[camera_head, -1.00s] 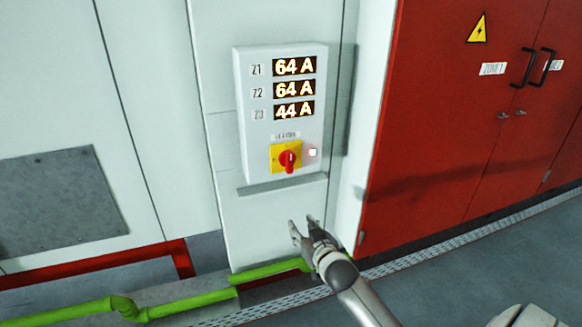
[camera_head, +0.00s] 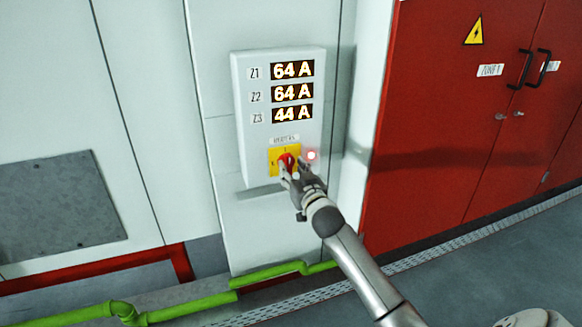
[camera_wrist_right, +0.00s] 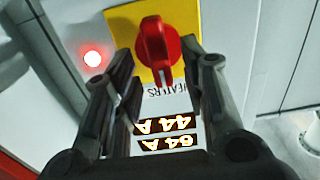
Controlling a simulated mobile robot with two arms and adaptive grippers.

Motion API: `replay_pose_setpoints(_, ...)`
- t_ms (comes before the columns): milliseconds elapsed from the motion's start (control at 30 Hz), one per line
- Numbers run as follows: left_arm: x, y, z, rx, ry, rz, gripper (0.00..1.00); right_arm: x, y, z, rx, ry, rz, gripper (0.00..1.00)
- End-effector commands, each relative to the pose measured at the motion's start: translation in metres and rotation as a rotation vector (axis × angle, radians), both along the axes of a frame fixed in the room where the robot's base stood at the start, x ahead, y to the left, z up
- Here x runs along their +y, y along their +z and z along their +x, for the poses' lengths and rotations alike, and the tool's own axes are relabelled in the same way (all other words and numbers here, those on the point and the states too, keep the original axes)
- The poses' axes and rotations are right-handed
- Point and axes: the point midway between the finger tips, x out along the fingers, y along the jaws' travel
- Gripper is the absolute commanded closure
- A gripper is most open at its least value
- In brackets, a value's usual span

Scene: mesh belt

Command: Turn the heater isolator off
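The heater isolator is a red rotary handle (camera_head: 287,161) on a yellow plate (camera_head: 275,155), low on a white panel box (camera_head: 279,125). A label above it reads "HEATERS". In the right wrist view the red handle (camera_wrist_right: 156,50) stands upright in the picture, on its yellow plate (camera_wrist_right: 187,18). My right gripper (camera_head: 296,172) is at the handle's lower right in the head view, partly covering it. In the right wrist view its two open fingers (camera_wrist_right: 160,68) lie on either side of the handle's near end, with gaps visible. My left gripper is not in view.
Lit displays (camera_head: 292,92) read Z1 64 A, Z2 64 A and Z3 44 A. A glowing red lamp (camera_head: 312,155) sits right of the isolator. Red cabinet doors (camera_head: 455,120) stand at the right. A green pipe (camera_head: 190,303) runs along the floor.

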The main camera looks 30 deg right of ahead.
Motion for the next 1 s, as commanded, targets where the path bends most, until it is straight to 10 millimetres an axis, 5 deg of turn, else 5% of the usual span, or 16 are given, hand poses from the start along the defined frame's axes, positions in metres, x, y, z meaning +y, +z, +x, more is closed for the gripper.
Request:
replay_pose_setpoints(533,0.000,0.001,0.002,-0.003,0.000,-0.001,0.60,-0.004,0.000,0.018,0.000,0.000,-0.001,0.61)
replay_pose_setpoints(833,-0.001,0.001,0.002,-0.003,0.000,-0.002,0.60,-0.004,0.000,0.017,0.000,0.000,-0.001,0.98)
replay_pose_setpoints(1000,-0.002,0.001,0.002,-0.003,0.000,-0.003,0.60,-0.004,0.000,0.017,0.001,0.000,-0.003,1.00)
